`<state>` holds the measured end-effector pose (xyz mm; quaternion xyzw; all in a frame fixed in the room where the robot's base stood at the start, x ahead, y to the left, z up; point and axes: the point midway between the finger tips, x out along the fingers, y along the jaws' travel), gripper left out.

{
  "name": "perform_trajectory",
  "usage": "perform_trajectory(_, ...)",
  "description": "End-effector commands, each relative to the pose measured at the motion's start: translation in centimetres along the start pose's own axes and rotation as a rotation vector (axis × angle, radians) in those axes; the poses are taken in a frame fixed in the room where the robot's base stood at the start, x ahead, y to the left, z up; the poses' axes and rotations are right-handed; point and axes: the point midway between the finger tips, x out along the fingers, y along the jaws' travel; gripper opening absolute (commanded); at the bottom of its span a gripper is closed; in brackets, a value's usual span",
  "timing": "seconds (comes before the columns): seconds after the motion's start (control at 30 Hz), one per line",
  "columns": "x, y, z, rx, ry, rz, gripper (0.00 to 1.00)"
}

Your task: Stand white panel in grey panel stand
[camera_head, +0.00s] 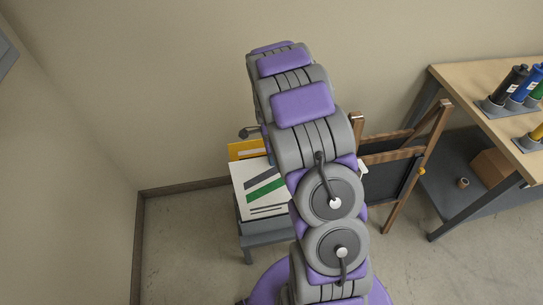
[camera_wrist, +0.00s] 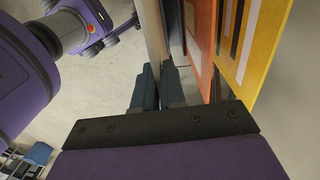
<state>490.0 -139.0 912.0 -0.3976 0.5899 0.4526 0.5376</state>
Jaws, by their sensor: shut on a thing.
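The white panel (camera_head: 255,192), with green and dark stripes, stands leaning in front of a yellow panel in the head view. In the wrist view the white panel (camera_wrist: 154,35) shows edge-on as a pale strip running between the fingers of my gripper (camera_wrist: 158,80), which is shut on it. The grey panel stand (camera_head: 268,238) is low on the floor, under the panels. My arm hides the right part of the stand and panel. Whether the white panel's lower edge sits in a slot cannot be told.
A yellow panel (camera_head: 242,150) and, in the wrist view, an orange panel (camera_wrist: 200,35) stand close beside the held panel. A dark wooden easel (camera_head: 390,165) is to the right. A workbench (camera_head: 490,110) with bottles stands further right. Floor at left is clear.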

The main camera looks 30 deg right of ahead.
Motion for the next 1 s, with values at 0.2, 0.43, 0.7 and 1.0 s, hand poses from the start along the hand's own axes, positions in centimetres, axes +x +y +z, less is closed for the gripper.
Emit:
perform_trajectory(0.2, 0.6, 0.1, 0.3, -0.001, 0.002, -0.001, 0.0)
perform_trajectory(0.43, 1.1, 0.1, 0.6, -0.001, 0.004, -0.003, 0.0)
perform_trajectory(0.7, 1.8, 0.1, 0.6, 0.0, 0.002, -0.003, 0.0)
perform_trajectory(1.0, 2.4, 0.1, 0.8, 0.0, 0.002, -0.003, 0.0)
